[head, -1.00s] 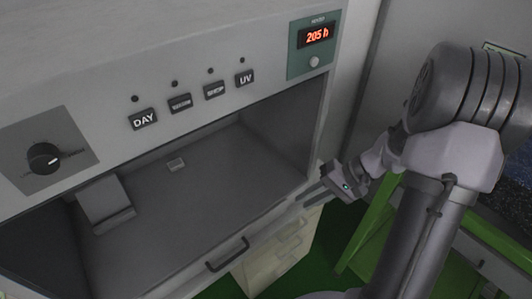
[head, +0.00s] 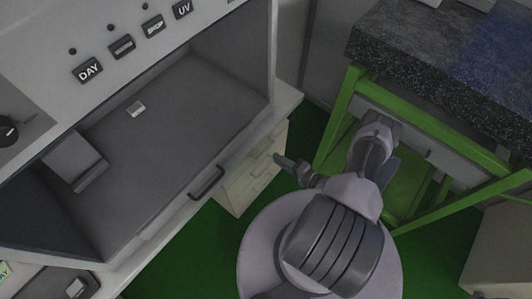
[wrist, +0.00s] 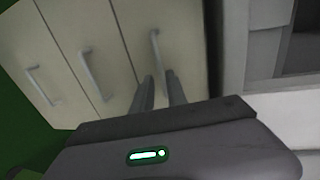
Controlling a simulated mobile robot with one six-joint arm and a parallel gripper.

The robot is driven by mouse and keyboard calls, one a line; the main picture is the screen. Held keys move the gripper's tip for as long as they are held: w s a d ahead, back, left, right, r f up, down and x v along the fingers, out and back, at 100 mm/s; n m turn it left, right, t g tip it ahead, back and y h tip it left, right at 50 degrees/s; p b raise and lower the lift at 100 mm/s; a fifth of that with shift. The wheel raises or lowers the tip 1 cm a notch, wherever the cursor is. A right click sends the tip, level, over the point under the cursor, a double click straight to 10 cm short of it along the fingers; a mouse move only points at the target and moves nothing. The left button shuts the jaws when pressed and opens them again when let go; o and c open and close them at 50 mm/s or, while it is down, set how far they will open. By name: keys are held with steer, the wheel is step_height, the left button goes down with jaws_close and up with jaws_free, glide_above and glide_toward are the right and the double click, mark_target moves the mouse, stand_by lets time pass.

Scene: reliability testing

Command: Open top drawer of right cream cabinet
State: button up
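The cream cabinet (head: 238,192) stands under the right end of the grey hood in the head view. In the wrist view its drawer fronts appear turned on their side, with several bar handles. The top drawer (wrist: 183,45) lies nearest the grey bench, and its handle (wrist: 156,52) is closest to my gripper (wrist: 160,76). My two fingers are apart and empty. The handle's lower end appears between the fingertips in the picture; I cannot tell whether they touch. The drawers look closed. In the head view my gripper (head: 277,159) is just right of the cabinet front.
The hood's work surface (head: 165,135) overhangs the cabinet, with a dark front handle (head: 207,183). A green-framed table (head: 340,118) with a dark speckled top (head: 440,70) stands on the right. Green floor (head: 190,250) shows in front of the cabinet.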

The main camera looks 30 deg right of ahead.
mark_target(266, 152)
steer(key=b+x, duration=0.1)
steer(key=x, duration=0.6)
steer(key=shift+r, duration=0.1)
jaws_close()
stand_by(1.1)
